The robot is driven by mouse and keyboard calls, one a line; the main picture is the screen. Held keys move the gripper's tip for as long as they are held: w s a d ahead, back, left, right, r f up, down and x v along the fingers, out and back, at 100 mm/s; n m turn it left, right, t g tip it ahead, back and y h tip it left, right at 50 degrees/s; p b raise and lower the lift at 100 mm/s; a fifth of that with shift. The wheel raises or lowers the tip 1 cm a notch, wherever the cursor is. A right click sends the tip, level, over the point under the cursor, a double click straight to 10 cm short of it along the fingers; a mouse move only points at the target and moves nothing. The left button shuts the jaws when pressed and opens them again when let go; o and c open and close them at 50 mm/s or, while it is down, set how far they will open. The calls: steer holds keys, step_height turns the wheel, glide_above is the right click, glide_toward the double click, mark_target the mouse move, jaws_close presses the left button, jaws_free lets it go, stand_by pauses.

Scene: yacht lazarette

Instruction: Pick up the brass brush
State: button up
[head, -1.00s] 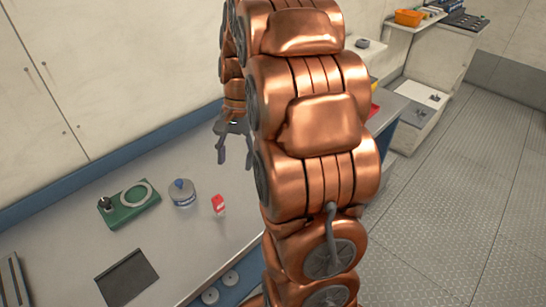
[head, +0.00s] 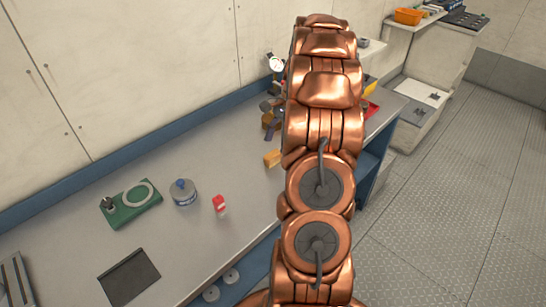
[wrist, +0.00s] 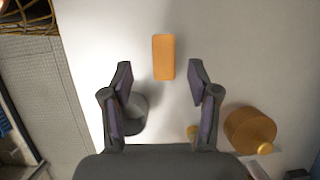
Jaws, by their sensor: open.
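An orange-tan oblong block (wrist: 165,57), which may be the brass brush, lies on the pale bench top in the wrist view, just beyond and between my fingertips. I see no bristles on it. A yellow-tan block (head: 272,158) on the bench beside my arm in the head view looks like the same thing. My gripper (wrist: 160,88) is open, with nothing between its fingers.
A round brown-yellow thing (wrist: 248,128) stands right of my gripper, and a dark grey cylinder (wrist: 133,112) is partly behind the left finger.

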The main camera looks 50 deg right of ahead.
mark_target(273, 153)
steer(key=shift+w+d+p+x, duration=0.15)
steer(key=shift+p+x, duration=0.45)
steer(key=shift+x, duration=0.85)
steer(key=shift+w+d+p+x, duration=0.1)
steer(key=shift+d+p+x, duration=0.35)
steer(key=shift+x, duration=1)
steer(key=shift+a+f, duration=0.15)
steer(key=shift+a, duration=0.05)
jaws_close()
